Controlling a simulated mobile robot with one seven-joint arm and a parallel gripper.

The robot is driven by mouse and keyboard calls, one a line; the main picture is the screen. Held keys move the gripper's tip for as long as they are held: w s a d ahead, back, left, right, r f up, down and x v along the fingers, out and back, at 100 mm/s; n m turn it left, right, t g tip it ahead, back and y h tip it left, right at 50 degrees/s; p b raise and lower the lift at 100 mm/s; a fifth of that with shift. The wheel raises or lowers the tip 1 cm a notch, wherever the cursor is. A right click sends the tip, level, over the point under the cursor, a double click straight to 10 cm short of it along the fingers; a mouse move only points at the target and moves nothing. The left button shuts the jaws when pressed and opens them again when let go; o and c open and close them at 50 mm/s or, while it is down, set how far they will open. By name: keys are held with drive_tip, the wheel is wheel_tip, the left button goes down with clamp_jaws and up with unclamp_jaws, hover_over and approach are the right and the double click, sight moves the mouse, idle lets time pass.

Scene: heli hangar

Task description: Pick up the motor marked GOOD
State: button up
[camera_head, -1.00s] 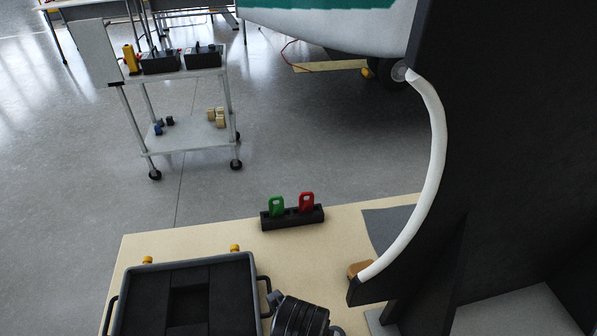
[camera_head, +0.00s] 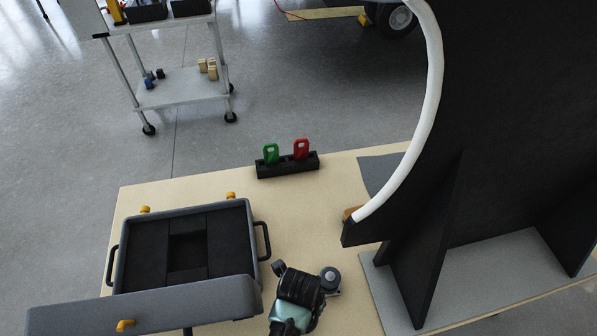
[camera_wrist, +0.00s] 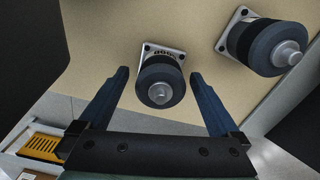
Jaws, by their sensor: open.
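In the wrist view, my gripper (camera_wrist: 159,73) is open, with one finger on each side of a dark round motor (camera_wrist: 160,82). The motor has a silver shaft and a pale square base plate with dark lettering, partly hidden and too small to read surely. A second, similar motor (camera_wrist: 262,44) stands to the right, outside the fingers; no lettering is visible on its plate. In the head view, a motor (camera_head: 330,278) shows at the right of my dark wrist, which hides the fingers and part of the table.
An open grey case (camera_head: 118,262) with black foam lies left on the table (camera_head: 330,180). A tall black stand (camera_head: 480,150) with a white curved edge rises at right.

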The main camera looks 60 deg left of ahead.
drive_tip(key=shift+c, duration=0.3)
clamp_jaws()
idle(0.3)
